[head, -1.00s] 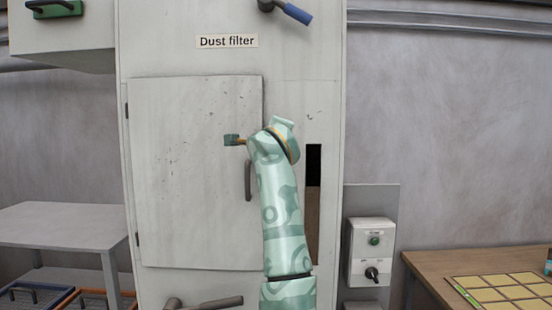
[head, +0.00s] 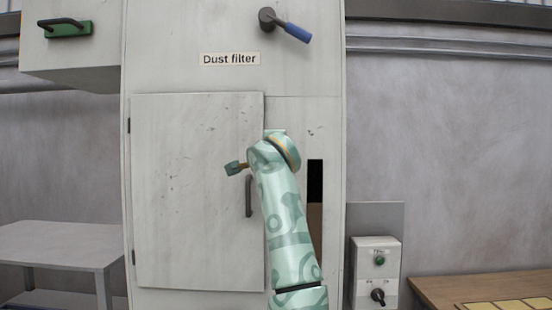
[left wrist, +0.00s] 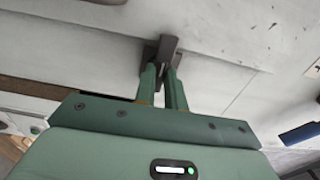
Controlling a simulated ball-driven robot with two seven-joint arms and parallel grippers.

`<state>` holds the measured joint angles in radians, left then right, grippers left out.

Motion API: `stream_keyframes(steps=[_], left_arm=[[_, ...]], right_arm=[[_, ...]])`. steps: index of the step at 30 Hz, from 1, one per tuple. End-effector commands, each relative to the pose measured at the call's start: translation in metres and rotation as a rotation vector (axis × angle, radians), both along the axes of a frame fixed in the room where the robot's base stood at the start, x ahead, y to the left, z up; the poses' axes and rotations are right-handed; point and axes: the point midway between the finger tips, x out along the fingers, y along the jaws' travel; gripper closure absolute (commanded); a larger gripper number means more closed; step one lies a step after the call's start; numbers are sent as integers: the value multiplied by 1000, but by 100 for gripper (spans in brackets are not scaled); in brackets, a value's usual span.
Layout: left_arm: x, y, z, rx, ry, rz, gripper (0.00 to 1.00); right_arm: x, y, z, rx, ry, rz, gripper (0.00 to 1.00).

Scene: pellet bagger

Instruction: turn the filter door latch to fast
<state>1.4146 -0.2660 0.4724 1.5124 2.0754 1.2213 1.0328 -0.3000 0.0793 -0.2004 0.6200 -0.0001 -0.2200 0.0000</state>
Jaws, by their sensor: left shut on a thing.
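In the left wrist view a dark grey latch (left wrist: 168,46) stands out from a pale scuffed panel. My left gripper (left wrist: 162,70) is shut on it, with the two green fingers on either side. In the head view my left arm rises in front of the right edge of the filter door (head: 185,220), and its forearm and wrist hide the latch and the fingers. The pale door sits flat in the cabinet (head: 300,120), with a dark upright handle (head: 249,197). No marks for the latch positions can be made out. My right gripper is in neither view.
A "Dust filter" label (head: 230,59) and a blue-handled lever (head: 286,26) are above the door. A dark slot (head: 315,185) is right of my arm. A control box (head: 376,270) and a wooden table (head: 440,290) stand at right, a grey table (head: 60,240) at left.

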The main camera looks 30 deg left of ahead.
Motion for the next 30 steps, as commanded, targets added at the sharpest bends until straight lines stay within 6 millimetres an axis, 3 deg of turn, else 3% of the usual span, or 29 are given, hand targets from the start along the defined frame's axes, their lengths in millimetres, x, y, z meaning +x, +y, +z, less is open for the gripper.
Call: stream_keyframes(steps=[5,6,8,20,23,30], left_arm=[[0,0,1,-1,-2,0,100],[0,0,1,-1,-2,0,80],[0,0,1,-1,-2,0,66],[-8,-6,-1,-1,-3,-1,66],[-24,-16,-2,-2,-5,-2,66],[-80,-49,-3,0,-4,1,66]], right_arm=[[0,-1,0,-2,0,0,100],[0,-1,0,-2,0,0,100],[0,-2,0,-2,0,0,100],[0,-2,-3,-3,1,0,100],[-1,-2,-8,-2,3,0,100],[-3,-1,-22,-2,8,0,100]])
